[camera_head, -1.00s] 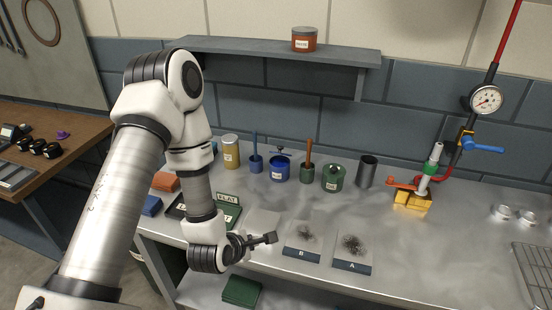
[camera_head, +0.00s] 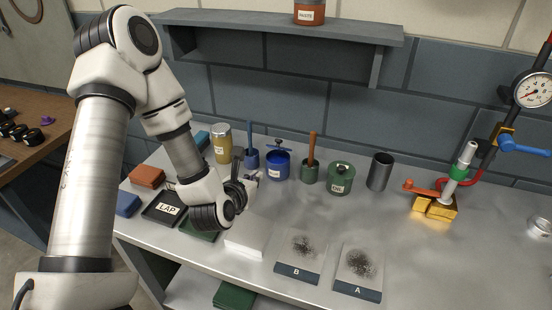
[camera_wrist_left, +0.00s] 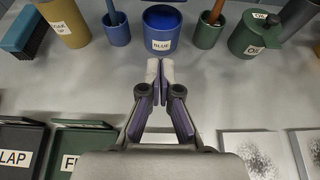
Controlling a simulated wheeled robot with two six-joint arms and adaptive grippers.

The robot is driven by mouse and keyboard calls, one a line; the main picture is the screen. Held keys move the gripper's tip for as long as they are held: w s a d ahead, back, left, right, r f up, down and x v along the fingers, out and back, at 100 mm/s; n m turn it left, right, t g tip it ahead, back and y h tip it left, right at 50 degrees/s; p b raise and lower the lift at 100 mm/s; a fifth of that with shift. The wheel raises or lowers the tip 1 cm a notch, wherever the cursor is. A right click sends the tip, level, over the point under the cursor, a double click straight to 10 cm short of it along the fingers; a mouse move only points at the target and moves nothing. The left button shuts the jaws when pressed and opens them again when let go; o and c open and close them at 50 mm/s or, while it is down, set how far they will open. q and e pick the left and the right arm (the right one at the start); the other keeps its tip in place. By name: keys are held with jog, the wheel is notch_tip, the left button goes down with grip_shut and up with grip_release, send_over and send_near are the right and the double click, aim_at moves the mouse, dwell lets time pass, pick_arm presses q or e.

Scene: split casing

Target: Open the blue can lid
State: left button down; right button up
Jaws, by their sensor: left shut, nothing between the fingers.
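The blue can (camera_head: 278,167) stands upright on the metal bench, with a dark knob-like fitting (camera_head: 279,146) over its top. My right gripper is not in view.
A blue pot with a brush (camera_head: 252,159) and a green pot with a brush (camera_head: 309,172) flank the can. A green oil can (camera_head: 340,179) and grey cup (camera_head: 380,172) stand further right. Plates A (camera_head: 358,266) and B (camera_head: 300,248) lie in front. The right bench is mostly clear.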

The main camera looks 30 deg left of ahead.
aim_at(272, 164)
pick_arm(q)
jog(key=p+x, duration=0.3)
jog(key=x, duration=0.7)
jog(key=shift+w+a+f, duration=0.15)
jog(key=shift+w+f, duration=0.05)
jog(key=shift+w, duration=0.15)
jog(key=w+r+p, duration=0.2)
jog(key=r, duration=0.1)
jog(key=shift+a+p, duration=0.2)
jog(key=shift+p, duration=0.1)
jog(key=shift+w+a+f, duration=0.1)
jog(key=shift+w, duration=0.05)
